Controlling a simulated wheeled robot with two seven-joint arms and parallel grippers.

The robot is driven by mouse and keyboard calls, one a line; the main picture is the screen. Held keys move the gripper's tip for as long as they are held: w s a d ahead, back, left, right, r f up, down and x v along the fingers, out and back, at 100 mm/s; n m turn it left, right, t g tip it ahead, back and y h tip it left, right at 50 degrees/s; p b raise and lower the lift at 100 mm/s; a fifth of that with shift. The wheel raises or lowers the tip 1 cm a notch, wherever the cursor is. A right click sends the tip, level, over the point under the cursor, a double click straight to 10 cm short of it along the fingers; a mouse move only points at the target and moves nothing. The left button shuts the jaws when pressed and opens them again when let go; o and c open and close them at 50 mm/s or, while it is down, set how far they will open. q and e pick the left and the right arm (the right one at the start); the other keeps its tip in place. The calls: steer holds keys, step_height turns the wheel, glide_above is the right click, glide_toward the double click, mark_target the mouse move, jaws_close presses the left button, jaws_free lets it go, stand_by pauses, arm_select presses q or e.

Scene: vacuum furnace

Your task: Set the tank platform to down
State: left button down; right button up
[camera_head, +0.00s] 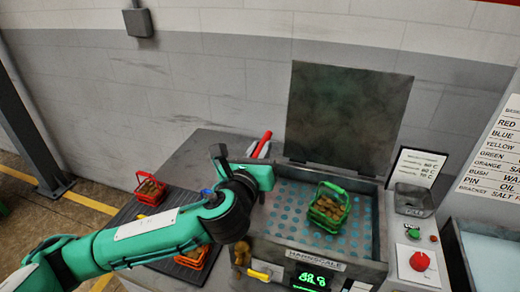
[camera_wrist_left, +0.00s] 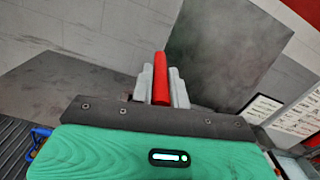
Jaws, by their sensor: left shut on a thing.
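A red lever handle (camera_head: 264,143) stands tilted at the left back corner of the tank. My left gripper (camera_head: 255,151) is shut on it. In the left wrist view the red handle (camera_wrist_left: 161,75) sits between the two grey fingers and sticks out past them. The tank platform (camera_head: 285,208) is a perforated plate inside the open tank, with bluish holes. A green basket (camera_head: 325,216) with brown parts stands on it. The lever's base is hidden behind my arm. My right gripper is not in view.
The tank's dark lid (camera_head: 343,115) is raised at the back.

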arm_select(q)
step_height(320, 180, down, 10)
steer(key=b, duration=0.3)
steer(key=shift+f, duration=0.2)
steer(key=shift+s+f, duration=0.1)
steer(key=shift+f, duration=0.05)
steer(key=c, duration=1.6)
jaws_free()
steer(key=shift+o, duration=1.2)
step_height(320, 180, up, 20)
steer(key=shift+r+b, duration=0.1)
steer(key=shift+b, duration=0.45)
